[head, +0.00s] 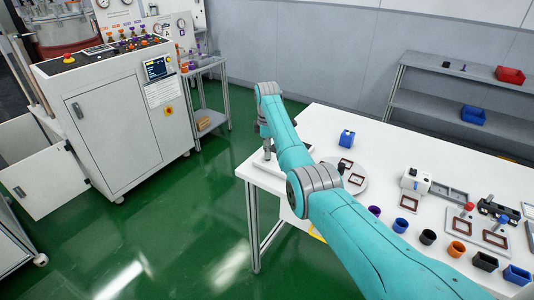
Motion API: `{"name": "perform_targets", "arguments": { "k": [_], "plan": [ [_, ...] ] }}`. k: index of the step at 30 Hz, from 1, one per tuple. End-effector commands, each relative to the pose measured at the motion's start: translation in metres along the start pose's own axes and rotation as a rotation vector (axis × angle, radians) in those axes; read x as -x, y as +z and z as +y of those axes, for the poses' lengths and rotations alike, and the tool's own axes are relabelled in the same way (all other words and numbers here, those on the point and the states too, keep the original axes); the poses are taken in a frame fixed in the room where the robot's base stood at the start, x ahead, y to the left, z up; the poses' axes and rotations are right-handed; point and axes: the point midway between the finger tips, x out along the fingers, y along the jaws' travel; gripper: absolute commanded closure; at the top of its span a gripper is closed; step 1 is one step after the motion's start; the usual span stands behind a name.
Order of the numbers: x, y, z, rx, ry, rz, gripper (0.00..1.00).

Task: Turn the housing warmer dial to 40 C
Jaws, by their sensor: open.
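No dial reading or 40 C mark can be made out at this size. A low white plate-like unit (262,170) lies at the left corner of the white table, partly behind my arm; I cannot tell whether it is the housing warmer. My gripper (267,153) points down just above or at this unit. It is small, dark and partly hidden by my teal arm, so its fingertips and any contact are unclear. It is open, and I see nothing held.
A grey control cabinet (115,130) with an open door stands left. Green floor (185,225) lies clear between. A shelf (440,103) stands behind.

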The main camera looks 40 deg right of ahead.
Motion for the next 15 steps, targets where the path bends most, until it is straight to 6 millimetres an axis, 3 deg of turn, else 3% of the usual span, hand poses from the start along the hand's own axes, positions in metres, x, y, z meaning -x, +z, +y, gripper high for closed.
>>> {"name": "perform_targets", "arguments": {
  "k": [9,15],
  "plan": [
    [0.065,0.0,0.001,0.0,0.004,0.001,0.51],
    [0.091,0.0,0.001,0.0,0.003,0.001,0.51]
  ]
}}
